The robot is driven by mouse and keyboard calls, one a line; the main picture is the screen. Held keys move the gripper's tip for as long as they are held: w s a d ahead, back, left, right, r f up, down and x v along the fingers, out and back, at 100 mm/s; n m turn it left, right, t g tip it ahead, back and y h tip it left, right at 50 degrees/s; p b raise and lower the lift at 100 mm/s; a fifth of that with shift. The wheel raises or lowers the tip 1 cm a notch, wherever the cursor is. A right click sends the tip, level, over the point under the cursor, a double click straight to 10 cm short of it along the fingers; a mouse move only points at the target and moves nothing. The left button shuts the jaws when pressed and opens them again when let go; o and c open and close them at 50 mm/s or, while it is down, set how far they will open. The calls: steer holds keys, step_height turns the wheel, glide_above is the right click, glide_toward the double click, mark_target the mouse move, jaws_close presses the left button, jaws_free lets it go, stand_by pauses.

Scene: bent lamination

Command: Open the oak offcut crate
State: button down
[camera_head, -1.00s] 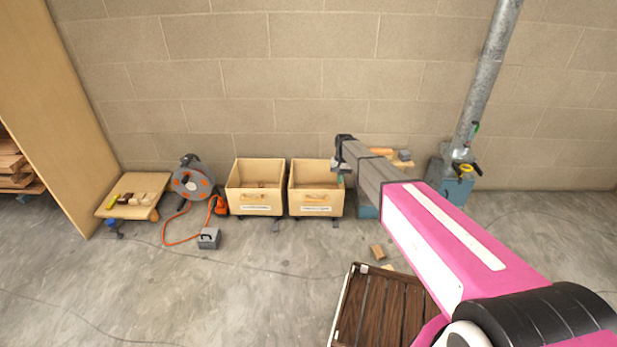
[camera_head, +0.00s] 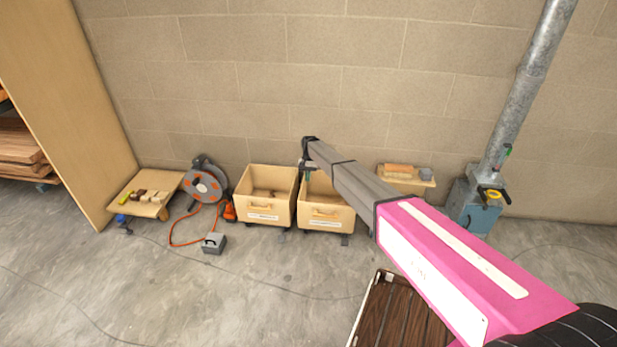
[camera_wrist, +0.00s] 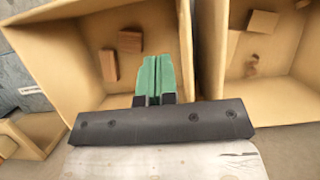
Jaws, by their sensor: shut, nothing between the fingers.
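Two light wooden crates stand side by side against the wall, a left crate (camera_head: 250,211) and a right crate (camera_head: 312,218). Each has a front handle and a white label too small to read, so I cannot tell which is the oak offcut crate. Both tops look uncovered. My gripper (camera_head: 308,166) is at the right crate's left rear, partly hiding it along with my arm. In the wrist view, the green fingers (camera_wrist: 154,78) are shut and empty above a crate interior with small wooden blocks (camera_wrist: 109,65). A neighbouring crate (camera_wrist: 290,75) with blocks lies to the right.
A cable reel (camera_head: 205,184) with an orange cable and a grey box (camera_head: 214,243) are left of the crates. A low board with blocks (camera_head: 145,193) stands further left. A slatted dark wooden piece (camera_head: 395,315) lies in front. Floor before the crates is mostly clear.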

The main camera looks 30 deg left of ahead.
mark_target(305, 206)
steer(key=s+f, duration=0.2)
steer(key=s+d+f, duration=0.1)
steer(key=s+f, duration=0.1)
steer(key=s+d+f, duration=0.1)
steer(key=s+f, duration=0.1)
steer(key=shift+s+f, duration=0.15)
steer(key=shift+f, duration=0.15)
steer(key=s+d, duration=0.4)
steer(key=s, duration=0.9)
steer(key=s+d, duration=0.4)
steer(key=s, duration=0.8)
steer(key=shift+s+d, duration=0.15)
steer(key=shift+s, duration=0.25)
steer(key=shift+f, duration=0.1)
